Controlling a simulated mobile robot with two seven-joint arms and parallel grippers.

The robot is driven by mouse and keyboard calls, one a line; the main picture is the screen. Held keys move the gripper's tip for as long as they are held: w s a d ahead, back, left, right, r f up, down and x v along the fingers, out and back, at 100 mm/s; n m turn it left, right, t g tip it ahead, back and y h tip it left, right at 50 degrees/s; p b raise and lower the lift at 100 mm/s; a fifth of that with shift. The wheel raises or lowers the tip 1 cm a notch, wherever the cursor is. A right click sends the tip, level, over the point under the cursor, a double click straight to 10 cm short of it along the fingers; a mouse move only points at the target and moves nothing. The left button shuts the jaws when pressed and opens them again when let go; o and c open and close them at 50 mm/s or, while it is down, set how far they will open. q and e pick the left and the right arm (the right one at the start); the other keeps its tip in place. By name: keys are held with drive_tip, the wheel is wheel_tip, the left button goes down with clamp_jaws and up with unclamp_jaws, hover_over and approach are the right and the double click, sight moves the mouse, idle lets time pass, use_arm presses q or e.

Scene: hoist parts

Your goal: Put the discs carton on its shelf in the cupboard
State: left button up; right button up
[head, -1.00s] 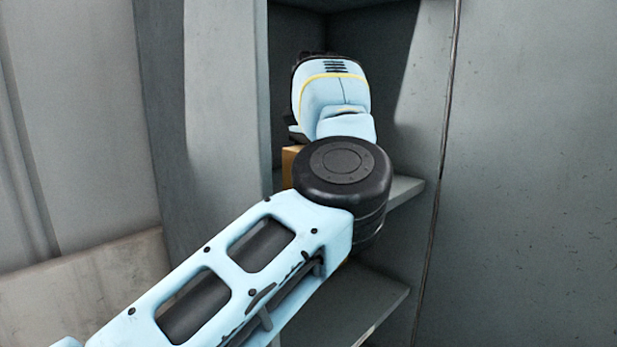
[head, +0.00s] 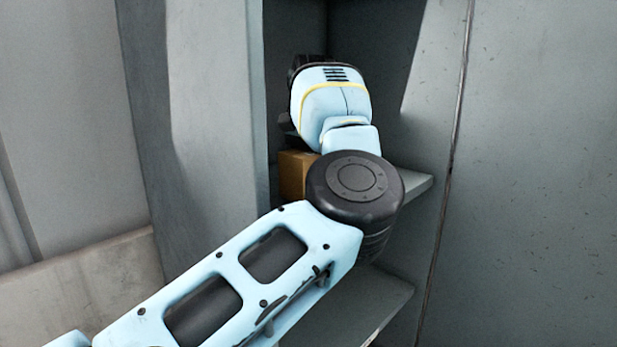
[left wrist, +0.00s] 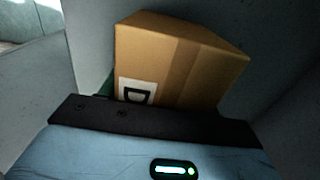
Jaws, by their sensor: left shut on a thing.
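The discs carton (head: 294,174) is a brown cardboard box inside the cupboard (head: 215,130), at the level of a grey shelf (head: 416,185), partly hidden behind my left arm. In the left wrist view the carton (left wrist: 185,62) fills the middle, with a tape strip and a white label marked with a dark "D". My left gripper (left wrist: 150,112) is shut on the carton; its fingertips are mostly hidden in both views. I cannot tell whether the carton's underside touches the shelf. My right gripper is not in view.
A lower shelf (head: 352,308) looks empty where it shows. The cupboard's left side wall stands close beside the carton, and a grey panel (head: 540,170) stands to the right. My left forearm covers much of the opening.

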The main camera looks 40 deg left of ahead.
use_arm(q)
drive_tip(key=shift+w+a+f, duration=0.1)
drive_tip(key=shift+a+f, duration=0.1)
drive_tip(key=shift+f, duration=0.3)
drive_tip(key=shift+d, duration=0.1)
drive_tip(key=shift+f, duration=0.1)
drive_tip(key=o, duration=1.2)
drive_tip(key=shift+o, duration=0.2)
